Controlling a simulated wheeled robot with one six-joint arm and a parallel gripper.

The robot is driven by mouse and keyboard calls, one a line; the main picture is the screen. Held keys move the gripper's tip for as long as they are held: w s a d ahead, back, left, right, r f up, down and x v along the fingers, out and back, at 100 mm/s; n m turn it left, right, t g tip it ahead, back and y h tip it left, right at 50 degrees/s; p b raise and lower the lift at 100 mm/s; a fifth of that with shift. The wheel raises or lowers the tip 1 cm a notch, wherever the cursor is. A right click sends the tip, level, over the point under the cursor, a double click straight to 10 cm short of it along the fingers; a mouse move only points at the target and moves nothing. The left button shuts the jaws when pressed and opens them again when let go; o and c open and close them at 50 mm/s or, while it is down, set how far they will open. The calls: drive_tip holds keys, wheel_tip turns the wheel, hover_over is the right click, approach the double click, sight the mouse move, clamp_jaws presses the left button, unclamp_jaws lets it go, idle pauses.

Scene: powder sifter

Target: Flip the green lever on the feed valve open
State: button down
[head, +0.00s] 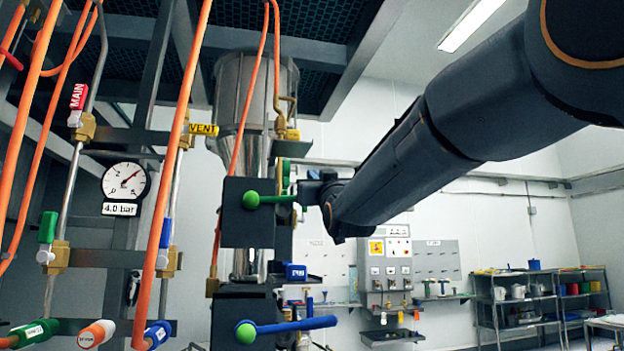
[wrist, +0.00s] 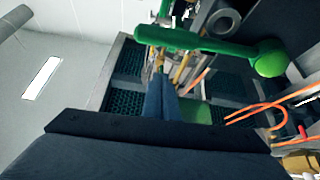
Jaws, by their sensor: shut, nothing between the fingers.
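The green lever (head: 275,199) sticks out roughly level from the front of a dark valve block (head: 246,228) under the steel hopper, with a round green knob at its left end. In the wrist view the green lever (wrist: 200,42) crosses the top of the picture, knob at right. My gripper (head: 304,190) is at the right end of the lever in the head view; its fingers are small and partly hidden there. In the wrist view my gripper (wrist: 160,82) is shut and empty, its tips just below the lever. I cannot tell whether they touch it.
A blue lever (head: 295,325) with a green knob sits on a lower dark block. Orange hoses (head: 187,150) and a pressure gauge (head: 126,182) stand at left. A hopper (head: 255,95) is above.

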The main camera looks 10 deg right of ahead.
sight(286, 200)
drive_tip(key=shift+w+d+f+p, duration=0.1)
drive_tip(key=shift+w+f+p, duration=0.4)
drive_tip(key=shift+f, duration=0.3)
drive_tip(key=shift+w+d+f+p, duration=0.1)
drive_tip(key=shift+w+f+p, duration=0.4)
drive_tip(key=shift+f, duration=0.3)
